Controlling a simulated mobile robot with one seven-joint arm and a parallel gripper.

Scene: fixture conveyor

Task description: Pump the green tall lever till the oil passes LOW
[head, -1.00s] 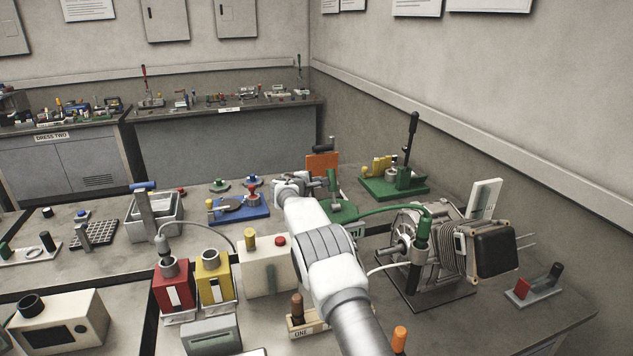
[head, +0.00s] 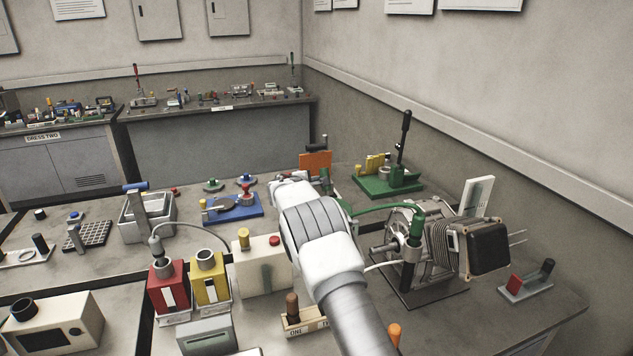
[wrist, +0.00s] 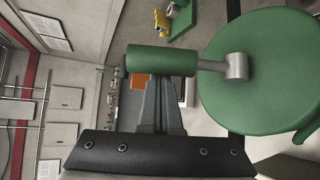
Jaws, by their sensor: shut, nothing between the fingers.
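A green base (head: 388,188) with a tall dark lever (head: 402,148) stands at the back right in the head view; the lever is nearly upright. A second green fixture is mostly hidden behind my arm there. In the wrist view its round green plate (wrist: 258,95) and a thick green cylinder grip (wrist: 165,60) on a grey stem are close up. My gripper (wrist: 157,84) is shut and empty, its fingers right at the grip's side. The grip may cover the fingertips; I cannot tell whether they touch. In the head view the fingers are hidden by my wrist.
A motor-like unit (head: 478,248) with a green hose (head: 372,208) stands right of my arm. Red (head: 168,290) and yellow (head: 211,283) containers and a cream box (head: 262,270) stand left. A blue-based fixture (head: 235,208) and orange plate (head: 315,163) are behind.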

